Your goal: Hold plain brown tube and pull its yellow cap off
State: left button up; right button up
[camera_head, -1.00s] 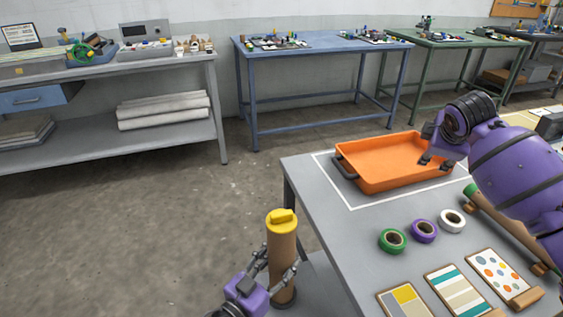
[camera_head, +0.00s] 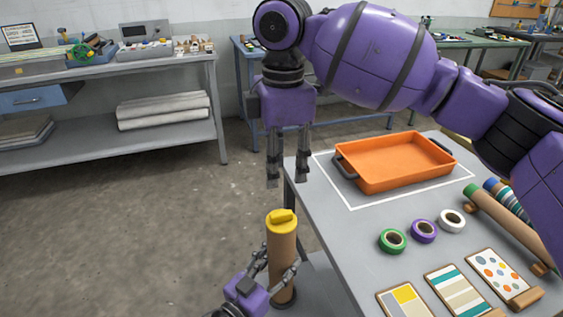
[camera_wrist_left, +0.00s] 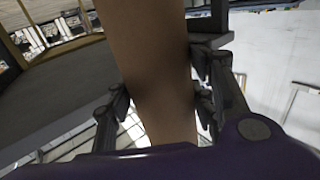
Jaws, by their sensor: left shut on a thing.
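The plain brown tube (camera_head: 282,253) stands upright in front of the table's left edge, with the yellow cap (camera_head: 282,221) on its top end. My left gripper (camera_head: 278,276) is shut on the tube's lower part. In the left wrist view the brown tube (camera_wrist_left: 158,70) runs between the two fingers. My right gripper (camera_head: 288,182) points straight down above the yellow cap, slightly to its right in the picture. Its two fingers are apart with nothing between them, and they do not touch the cap.
The grey table (camera_head: 345,250) holds an orange tray (camera_head: 395,162), green, purple and white tape rolls (camera_head: 424,231), pattern cards (camera_head: 458,290) and several long rolls (camera_head: 510,228) on wooden rests. The floor left of the tube is clear. A workbench (camera_head: 110,72) stands at the back left.

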aim_at(282, 213)
notch_tip(282, 213, down, 12)
jog(key=shift+s+r, duration=0.1)
jog(key=shift+s, duration=0.05)
dwell(0.4)
grip_shut()
dwell(0.4)
